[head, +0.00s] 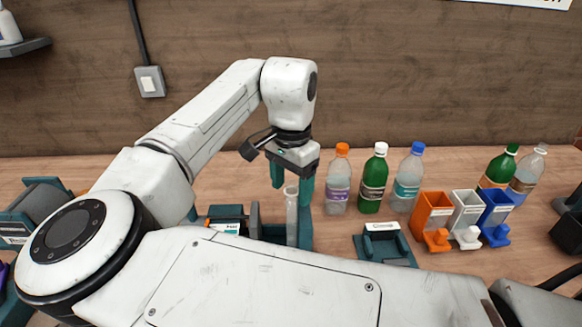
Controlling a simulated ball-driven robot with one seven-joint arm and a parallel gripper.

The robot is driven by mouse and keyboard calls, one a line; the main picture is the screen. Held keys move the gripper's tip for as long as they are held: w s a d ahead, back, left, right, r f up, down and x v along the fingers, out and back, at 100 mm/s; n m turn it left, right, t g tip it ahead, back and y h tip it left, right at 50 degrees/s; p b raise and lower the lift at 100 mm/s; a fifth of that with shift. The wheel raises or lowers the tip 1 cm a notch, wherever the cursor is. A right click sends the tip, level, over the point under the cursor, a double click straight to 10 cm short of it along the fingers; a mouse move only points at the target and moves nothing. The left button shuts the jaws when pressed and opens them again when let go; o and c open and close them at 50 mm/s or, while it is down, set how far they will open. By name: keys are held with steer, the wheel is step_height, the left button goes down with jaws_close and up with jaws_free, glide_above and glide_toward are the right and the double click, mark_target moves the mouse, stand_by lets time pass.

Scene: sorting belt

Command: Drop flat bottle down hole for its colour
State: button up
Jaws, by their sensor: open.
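My gripper (292,186) points down in the middle of the head view, its teal fingers apart. A narrow, pale, bottle-like thing (291,212) stands upright just below and between the fingers. I cannot tell whether it is the flat bottle or whether the fingers touch it. Its lower part is hidden by my arm. At the right stand an orange bin (432,213), a white bin (467,212) and a blue bin (496,213), each with a small matching piece in front. Any holes are too small to make out.
Near the bins stand bottles with an orange cap (338,182), a white cap (374,182) and a blue cap (407,182). A green bottle (497,172) and a clear bottle (527,174) stand behind the bins. A teal holder (384,242) sits in front. My arm hides much of the foreground.

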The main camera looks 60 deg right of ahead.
steer(key=shift+f, duration=0.5)
steer(key=c, duration=1)
steer(key=shift+r, duration=0.1)
steer(key=shift+r, duration=0.15)
